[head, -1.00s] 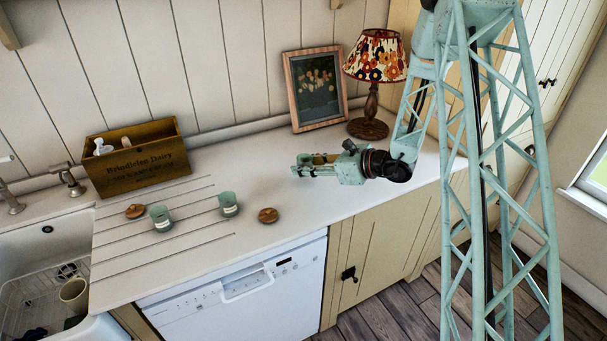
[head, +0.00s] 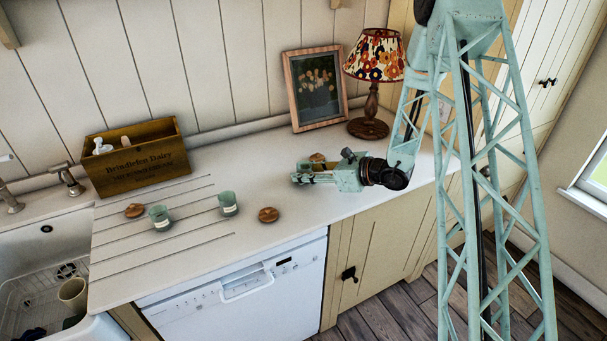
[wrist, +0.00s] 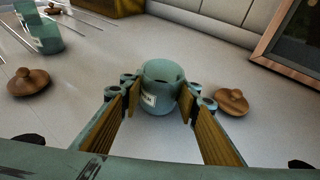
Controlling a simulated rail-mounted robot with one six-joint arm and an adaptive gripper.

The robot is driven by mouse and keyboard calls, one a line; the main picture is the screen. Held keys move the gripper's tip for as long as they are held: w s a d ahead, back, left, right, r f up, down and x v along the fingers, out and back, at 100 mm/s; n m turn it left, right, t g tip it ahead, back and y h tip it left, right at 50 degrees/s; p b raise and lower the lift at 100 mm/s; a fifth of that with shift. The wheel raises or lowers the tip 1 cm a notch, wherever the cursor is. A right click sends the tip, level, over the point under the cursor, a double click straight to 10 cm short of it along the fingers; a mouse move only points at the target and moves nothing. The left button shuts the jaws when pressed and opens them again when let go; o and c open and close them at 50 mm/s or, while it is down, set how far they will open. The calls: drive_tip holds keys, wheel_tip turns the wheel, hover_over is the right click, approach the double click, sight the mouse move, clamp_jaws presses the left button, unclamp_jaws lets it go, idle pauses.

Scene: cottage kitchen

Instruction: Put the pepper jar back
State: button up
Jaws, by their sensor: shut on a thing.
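My gripper (head: 297,180) is over the counter in front of the picture frame. In the wrist view its fingers (wrist: 160,98) are shut on a small green open-topped jar (wrist: 158,88) with a pale label; the print is too small to read for certain. The jar is upright; I cannot tell whether its base touches the counter. A round wooden lid (wrist: 232,102) lies just right of the fingers, and this lid (head: 317,158) shows behind the gripper in the head view. Two similar green jars, one nearer the sink (head: 160,217) and one further right (head: 228,204), stand lidless on the counter.
Wooden lids lie left of the jars (head: 135,210) and right of them (head: 268,215). A wooden crate (head: 135,160) holding small items stands at the back left, beside the sink (head: 40,250). The picture frame (head: 296,108) and lamp (head: 368,127) stand behind the gripper.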

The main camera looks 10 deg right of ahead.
drive_tip(key=shift+f, duration=0.1)
idle(0.3)
drive_tip(key=o, duration=0.9)
drive_tip(key=shift+s+d+r, duration=0.1)
drive_tip(key=shift+d+r, duration=0.05)
drive_tip(key=shift+r, duration=0.05)
drive_tip(key=shift+p+v, duration=0.5)
drive_tip(key=shift+v, duration=5.3)
